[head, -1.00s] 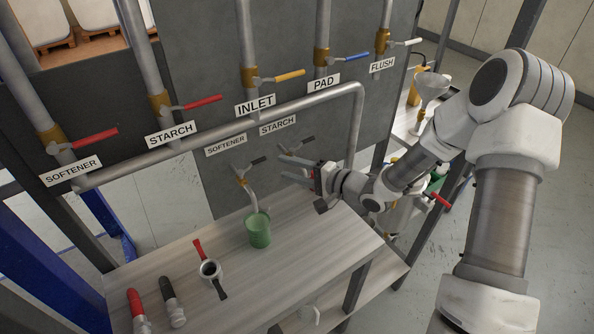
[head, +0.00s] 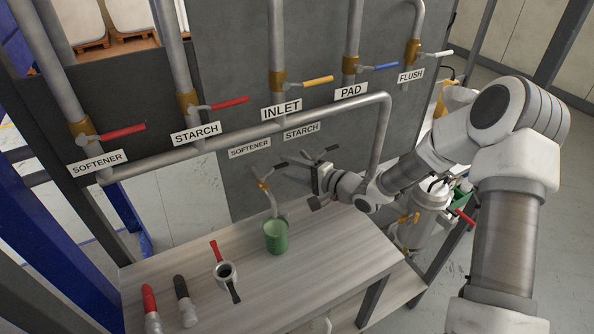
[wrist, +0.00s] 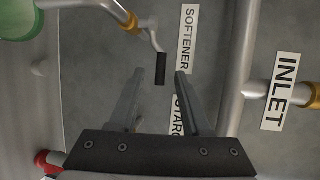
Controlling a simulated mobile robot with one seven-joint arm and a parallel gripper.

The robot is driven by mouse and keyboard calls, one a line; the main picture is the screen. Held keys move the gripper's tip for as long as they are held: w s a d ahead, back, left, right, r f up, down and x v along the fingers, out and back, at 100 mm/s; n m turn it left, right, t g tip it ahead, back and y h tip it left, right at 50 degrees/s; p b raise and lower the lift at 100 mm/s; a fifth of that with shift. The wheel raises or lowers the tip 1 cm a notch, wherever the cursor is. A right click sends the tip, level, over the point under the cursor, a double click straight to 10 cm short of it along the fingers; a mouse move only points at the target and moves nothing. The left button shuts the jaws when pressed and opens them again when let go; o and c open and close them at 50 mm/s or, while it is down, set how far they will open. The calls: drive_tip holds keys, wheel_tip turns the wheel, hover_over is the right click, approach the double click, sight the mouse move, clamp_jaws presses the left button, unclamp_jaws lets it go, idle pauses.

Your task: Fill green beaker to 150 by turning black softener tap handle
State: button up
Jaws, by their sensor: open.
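The green beaker (head: 276,237) stands upright on the bench under the curved softener spout, and part of it shows in the wrist view (wrist: 18,18). Its fill level and marks cannot be read. The black softener tap handle (head: 279,165) sticks out to the right above the beaker. In the wrist view the black handle (wrist: 160,68) lies between the two fingertips, with a gap on both sides. My gripper (head: 297,164) is open and empty, coming from the right with its fingers pointing left at the handle. It also shows in the wrist view (wrist: 159,76).
The black starch tap handle (head: 328,150) is close behind my gripper. A horizontal pipe (head: 240,136) runs above, with red, yellow, blue and white handled valves over it.

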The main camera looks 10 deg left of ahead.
drive_tip(key=shift+b+x, duration=0.65)
drive_tip(key=shift+x, duration=2.15)
drive_tip(key=shift+r, duration=0.1)
clamp_jaws()
idle(0.4)
